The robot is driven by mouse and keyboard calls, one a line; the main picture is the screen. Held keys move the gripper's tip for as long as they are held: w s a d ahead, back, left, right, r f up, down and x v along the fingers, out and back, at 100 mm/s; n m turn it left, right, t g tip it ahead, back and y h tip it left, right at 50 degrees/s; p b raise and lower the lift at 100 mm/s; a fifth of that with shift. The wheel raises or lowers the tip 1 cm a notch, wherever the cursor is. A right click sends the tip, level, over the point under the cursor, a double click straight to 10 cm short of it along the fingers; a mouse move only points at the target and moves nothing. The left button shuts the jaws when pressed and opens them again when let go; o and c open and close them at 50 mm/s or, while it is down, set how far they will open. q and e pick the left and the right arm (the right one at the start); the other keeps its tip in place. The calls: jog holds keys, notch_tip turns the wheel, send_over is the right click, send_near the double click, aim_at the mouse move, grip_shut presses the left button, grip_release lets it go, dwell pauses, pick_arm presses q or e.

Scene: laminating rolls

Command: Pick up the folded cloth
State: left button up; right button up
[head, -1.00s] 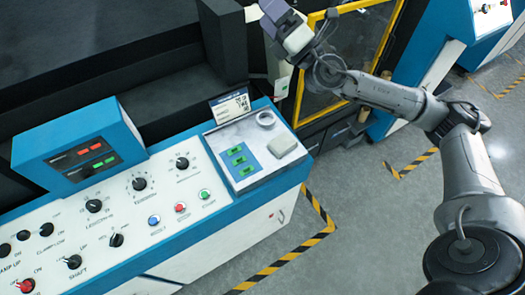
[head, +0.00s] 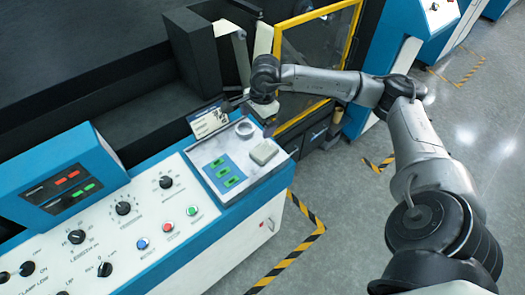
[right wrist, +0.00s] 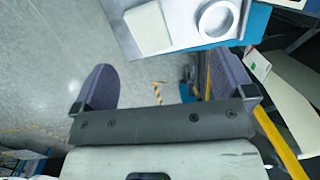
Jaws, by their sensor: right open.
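The folded cloth (head: 264,152) is a small pale grey-beige pad. It lies flat on the light tray at the right end of the control console, and it shows at the top of the right wrist view (right wrist: 147,27). My right gripper (head: 263,102) is above and behind the cloth in the head view, mostly hidden by its own wrist. In the right wrist view my right gripper (right wrist: 168,75) has its two dark fingers wide apart with nothing between them. The cloth is beyond the fingertips, not touched. My left gripper is not in view.
A roll of tape (head: 244,128) lies close beside the cloth. A small label stand (head: 208,120) and a blue pad with green pieces (head: 223,172) share the tray. A yellow-framed door (head: 315,65) stands behind my right arm. Floor to the right is clear.

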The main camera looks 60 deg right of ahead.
jog(key=s+g, duration=0.1)
jog(key=s, duration=0.1)
jog(key=n, duration=0.1)
send_over(264, 149)
jog(key=shift+h, duration=0.3)
jog(key=f, duration=0.8)
jog(key=shift+s+a+f, duration=0.25)
jog(key=shift+f, duration=0.1)
jog(key=shift+w+d+f+p, duration=0.1)
jog(key=shift+d+f+p, duration=0.1)
jog(key=shift+f, duration=1.15)
jog(key=shift+w+d+f+p, duration=0.1)
jog(key=shift+f+p, duration=0.05)
jog(key=shift+f, duration=1.15)
jog(key=shift+c, duration=0.2)
jog(key=c, duration=1)
jog(key=shift+o, duration=0.2)
jog(key=shift+r, duration=0.1)
